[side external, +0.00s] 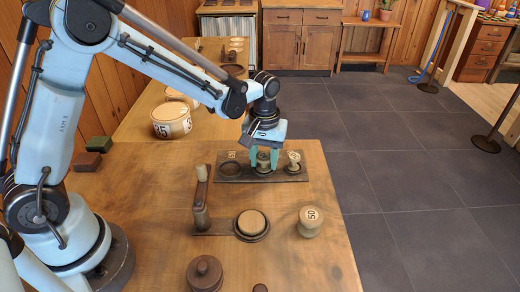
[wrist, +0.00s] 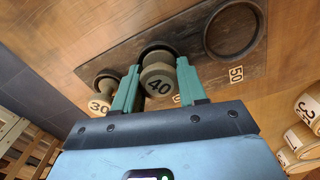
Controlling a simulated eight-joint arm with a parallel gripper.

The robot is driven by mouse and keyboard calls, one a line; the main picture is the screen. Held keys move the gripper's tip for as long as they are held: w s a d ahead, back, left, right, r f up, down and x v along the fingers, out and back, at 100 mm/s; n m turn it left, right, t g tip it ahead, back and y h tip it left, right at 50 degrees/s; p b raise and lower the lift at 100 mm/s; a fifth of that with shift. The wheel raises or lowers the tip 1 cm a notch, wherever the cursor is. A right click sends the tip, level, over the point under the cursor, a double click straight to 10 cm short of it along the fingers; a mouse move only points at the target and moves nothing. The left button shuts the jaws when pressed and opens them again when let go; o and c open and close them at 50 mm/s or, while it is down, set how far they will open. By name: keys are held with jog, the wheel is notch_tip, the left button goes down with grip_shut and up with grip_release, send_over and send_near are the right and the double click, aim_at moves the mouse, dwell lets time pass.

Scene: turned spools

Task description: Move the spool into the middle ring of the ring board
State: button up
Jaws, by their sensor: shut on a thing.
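My gripper (side external: 263,165) is shut on a greyish wooden spool marked 40 (wrist: 159,84), with one green finger on each side. It is over the middle ring (wrist: 155,48) of the dark ring board (side external: 232,180). The spool's lower end is at the middle ring, but I cannot tell whether it rests on the board. In the wrist view the large ring (wrist: 233,28), beside a 50 label, is empty. A spool marked 30 (side external: 294,160) stands at the board's right ring; it also shows in the wrist view (wrist: 101,104).
A spool marked 50 (side external: 311,222) stands on the table in front of the board. Nearby are a post with a crank-like arm (side external: 201,200), a round wooden disc in a dark base (side external: 251,223) and a dark lidded pot (side external: 204,273).

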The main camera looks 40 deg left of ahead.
jog(key=o, duration=1.1)
jog(key=shift+r, duration=4.3)
